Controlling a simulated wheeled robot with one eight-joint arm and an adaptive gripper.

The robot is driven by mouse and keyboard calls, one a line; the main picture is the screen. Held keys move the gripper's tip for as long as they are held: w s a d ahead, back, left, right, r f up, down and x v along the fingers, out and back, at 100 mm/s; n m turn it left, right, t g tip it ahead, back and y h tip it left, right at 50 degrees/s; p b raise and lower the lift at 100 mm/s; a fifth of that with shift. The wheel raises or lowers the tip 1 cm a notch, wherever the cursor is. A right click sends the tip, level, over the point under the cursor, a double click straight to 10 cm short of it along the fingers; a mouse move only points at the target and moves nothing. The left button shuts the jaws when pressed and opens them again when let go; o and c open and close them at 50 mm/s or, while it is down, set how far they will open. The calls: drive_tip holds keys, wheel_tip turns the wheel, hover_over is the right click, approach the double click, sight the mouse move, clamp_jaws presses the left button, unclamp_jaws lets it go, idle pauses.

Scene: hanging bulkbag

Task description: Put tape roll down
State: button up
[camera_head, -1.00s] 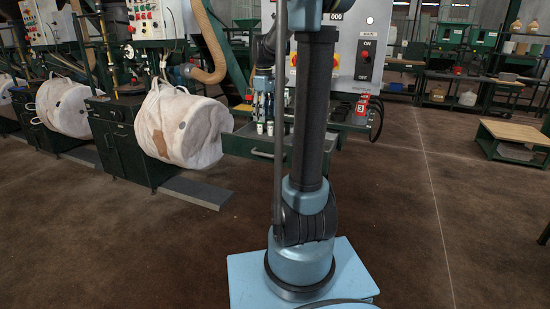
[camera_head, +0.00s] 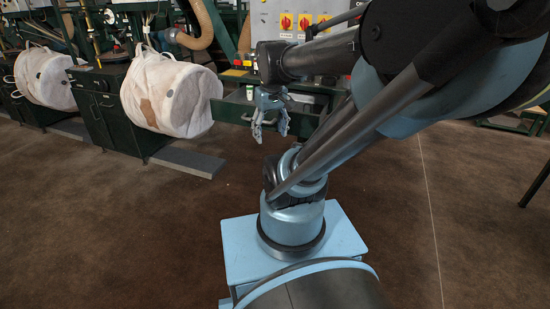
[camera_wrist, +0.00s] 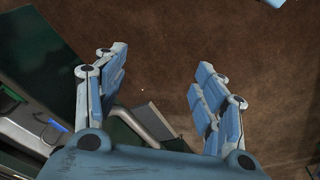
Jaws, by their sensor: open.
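No tape roll can be made out in either current view. My gripper (camera_head: 269,135) hangs fingers-down by the front of the green bench drawer (camera_head: 233,111) in the head view. What lies on the bench behind my arm is mostly hidden.
A white hanging bulk bag (camera_head: 172,95) is left of the bench, with another bag (camera_head: 45,78) farther left. A grey plate (camera_head: 190,162) lies on the floor below. A blue hook-like item (camera_wrist: 56,123) lies at the left in the wrist view. Open brown floor spreads in front.

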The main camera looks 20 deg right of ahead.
drive_tip(key=s+f+m, duration=0.2)
drive_tip(key=s+f, duration=0.4)
drive_tip(key=shift+d+f, duration=0.15)
drive_tip(key=shift+f, duration=0.2)
drive_tip(key=shift+w+f, duration=0.2)
drive_tip(key=shift+w, duration=0.25)
drive_tip(key=shift+c, duration=0.6)
